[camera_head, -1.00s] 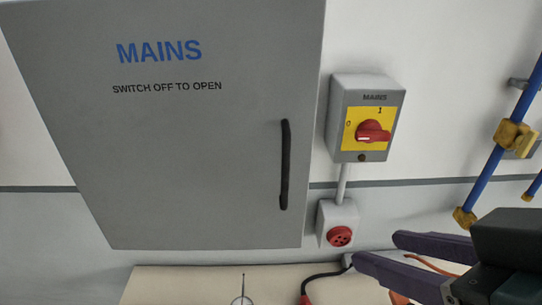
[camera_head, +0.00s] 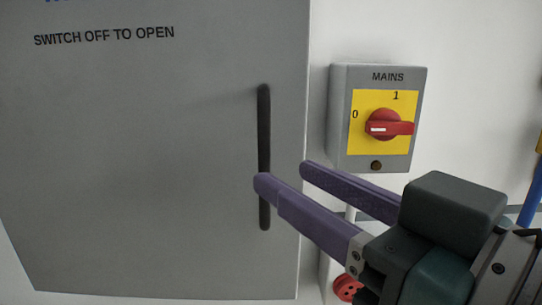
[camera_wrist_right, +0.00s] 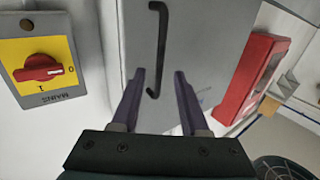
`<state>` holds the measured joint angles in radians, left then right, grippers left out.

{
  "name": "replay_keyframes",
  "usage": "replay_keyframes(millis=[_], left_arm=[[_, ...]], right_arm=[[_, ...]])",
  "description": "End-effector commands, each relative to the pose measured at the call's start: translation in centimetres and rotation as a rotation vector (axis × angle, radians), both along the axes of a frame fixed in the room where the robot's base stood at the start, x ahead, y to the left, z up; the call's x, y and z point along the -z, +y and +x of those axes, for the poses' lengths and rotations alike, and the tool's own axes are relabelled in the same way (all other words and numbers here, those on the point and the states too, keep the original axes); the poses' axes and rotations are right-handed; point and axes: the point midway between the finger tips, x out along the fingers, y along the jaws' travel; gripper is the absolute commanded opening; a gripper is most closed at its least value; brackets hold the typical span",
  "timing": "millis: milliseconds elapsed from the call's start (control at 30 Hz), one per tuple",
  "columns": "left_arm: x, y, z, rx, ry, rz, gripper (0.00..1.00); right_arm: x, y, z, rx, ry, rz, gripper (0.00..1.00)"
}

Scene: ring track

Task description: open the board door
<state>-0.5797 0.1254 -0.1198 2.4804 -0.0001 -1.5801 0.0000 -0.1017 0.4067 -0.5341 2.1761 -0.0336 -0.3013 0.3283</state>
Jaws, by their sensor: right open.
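The grey board door (camera_head: 150,170) fills the left of the head view and looks shut. Its black upright bar handle (camera_head: 264,130) is near the door's right edge and also shows in the right wrist view (camera_wrist_right: 160,45). My right gripper (camera_head: 285,175) is open and empty. In the head view, its left fingertip overlaps the lower part of the handle. My left gripper is out of view.
A grey mains switch box (camera_head: 340,150) with a red knob (camera_head: 384,124) is right of the door; the knob's white mark is at its left, the 0 side. A red socket (camera_head: 347,287) sits below, partly hidden. A red box (camera_wrist_right: 262,75) shows in the wrist view.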

Motion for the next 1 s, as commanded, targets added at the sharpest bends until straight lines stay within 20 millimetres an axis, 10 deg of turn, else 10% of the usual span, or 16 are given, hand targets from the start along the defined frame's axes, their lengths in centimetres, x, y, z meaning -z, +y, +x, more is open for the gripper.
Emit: replay_keyframes(millis=[633,1000], left_arm=[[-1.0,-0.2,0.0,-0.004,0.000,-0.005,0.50],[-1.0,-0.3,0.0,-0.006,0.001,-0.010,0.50]], right_arm=[[0.1,2.3,3.5,0.000,0.002,-0.001,0.45],[0.1,2.3,3.5,0.001,0.002,-0.001,0.03]])
